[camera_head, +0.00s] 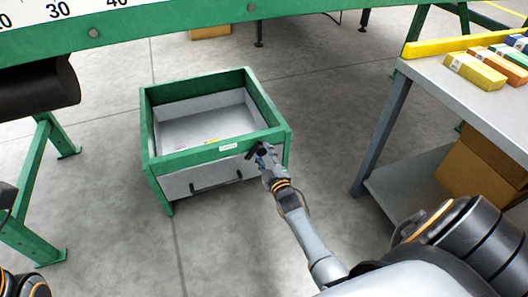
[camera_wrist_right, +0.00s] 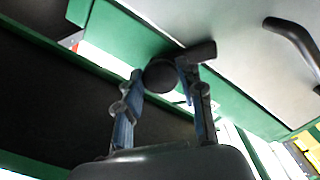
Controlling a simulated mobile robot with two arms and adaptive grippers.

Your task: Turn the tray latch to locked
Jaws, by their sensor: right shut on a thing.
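The tray (camera_head: 205,126) is a grey bin inside a green frame (camera_head: 264,101) standing low on the floor. A black latch (camera_head: 252,151) sits at the right end of the frame's front rail; my gripper partly covers it in the head view. In the right wrist view the latch shows a round dark hub (camera_wrist_right: 160,74) with a short lever (camera_wrist_right: 198,53) pointing to the right. My right gripper (camera_head: 264,152) is shut on the latch, its two blue-grey fingers (camera_wrist_right: 163,88) on either side of the hub.
A black bar handle (camera_head: 216,185) is on the grey front panel below the rail. A grey table (camera_head: 455,92) with coloured boxes (camera_head: 475,70) stands at the right, with a cardboard box (camera_head: 480,165) beneath. A green machine beam (camera_head: 170,17) crosses the top.

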